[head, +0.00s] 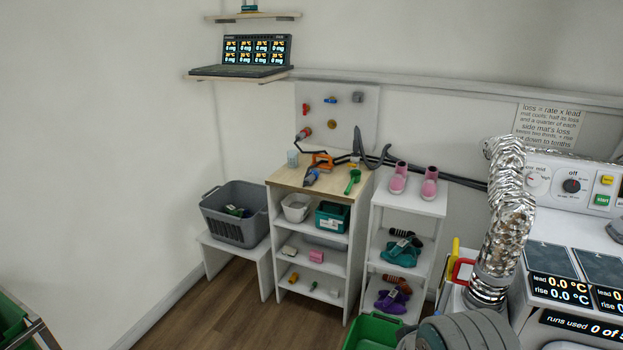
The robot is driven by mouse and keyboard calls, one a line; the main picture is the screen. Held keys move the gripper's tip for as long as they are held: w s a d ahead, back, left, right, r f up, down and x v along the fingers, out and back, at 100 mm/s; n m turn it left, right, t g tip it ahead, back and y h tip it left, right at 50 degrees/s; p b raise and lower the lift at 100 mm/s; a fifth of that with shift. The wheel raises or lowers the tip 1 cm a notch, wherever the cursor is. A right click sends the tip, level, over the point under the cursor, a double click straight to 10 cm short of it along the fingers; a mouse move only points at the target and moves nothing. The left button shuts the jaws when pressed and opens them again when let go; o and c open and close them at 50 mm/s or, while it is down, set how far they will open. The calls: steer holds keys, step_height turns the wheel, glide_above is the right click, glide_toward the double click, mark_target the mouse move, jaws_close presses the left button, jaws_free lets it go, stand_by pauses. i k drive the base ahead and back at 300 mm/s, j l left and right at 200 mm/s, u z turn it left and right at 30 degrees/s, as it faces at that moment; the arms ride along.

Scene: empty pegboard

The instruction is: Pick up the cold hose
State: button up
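No hose carries a readable label saying cold, so I cannot tell which one is the cold hose. Thin dark hoses (462,180) run along the wall behind the shelves. My gripper is not in view.
A wooden-topped shelf unit (292,176) holds tools and bins. A white shelf (410,203) bears pink shoes. A grey basket (237,225) stands left. A pegboard (345,110) with small coloured fittings hangs behind. Grey rounded discs (468,332) fill the bottom right. Open floor (215,325) lies left of centre.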

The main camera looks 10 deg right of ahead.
mark_target(313, 177)
steer(key=i+j, duration=0.2)
steer(key=j, duration=0.15)
steer(key=i+j, duration=0.2)
steer(key=j, duration=0.15)
steer(key=i+j+z, duration=0.1)
steer(key=i+j, duration=0.3)
steer(key=j, duration=0.35)
steer(key=i+j+z, duration=0.1)
steer(key=i, duration=0.4)
steer(key=i+j+z, duration=0.1)
steer(key=i+j, duration=0.15)
steer(key=i, duration=0.3)
steer(key=i+j+z, duration=0.1)
steer(key=i+j, duration=0.15)
steer(key=i, duration=0.25)
steer(key=i+l, duration=0.2)
steer(key=i, duration=0.15)
steer(key=i+l, duration=0.2)
steer(key=i, duration=0.2)
steer(key=k+z, duration=0.05)
